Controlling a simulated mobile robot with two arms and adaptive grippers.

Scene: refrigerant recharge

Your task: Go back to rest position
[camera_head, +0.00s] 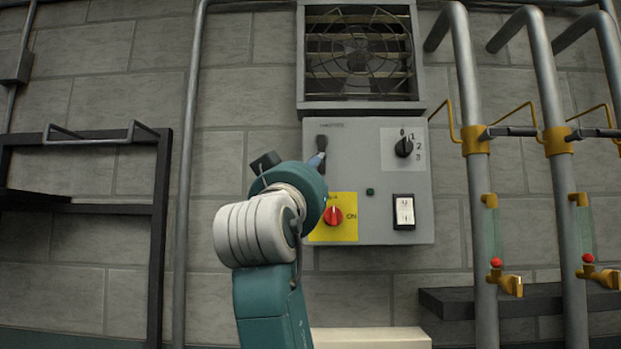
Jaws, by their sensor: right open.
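My right arm reaches up from the bottom centre, with a teal and white wrist in front of a grey control panel (375,215). My right gripper (313,164) is at the panel's upper left, mostly hidden behind the wrist; it is open. A small part of it shows close to a dark lever (321,143); I cannot tell whether they touch. A black rotary knob (403,148) with marks 0 to 3, a red knob (333,216) on a yellow plate marked ON, and a white rocker switch (404,212) are on the panel. My left gripper is not in view.
A fan unit (358,52) sits above the panel. Grey pipes with yellow valve handles (475,138) and sight tubes (493,232) stand at the right, near a dark shelf (450,301). A black rack (160,235) stands at the left. The wall between rack and panel carries a vertical pipe (187,150).

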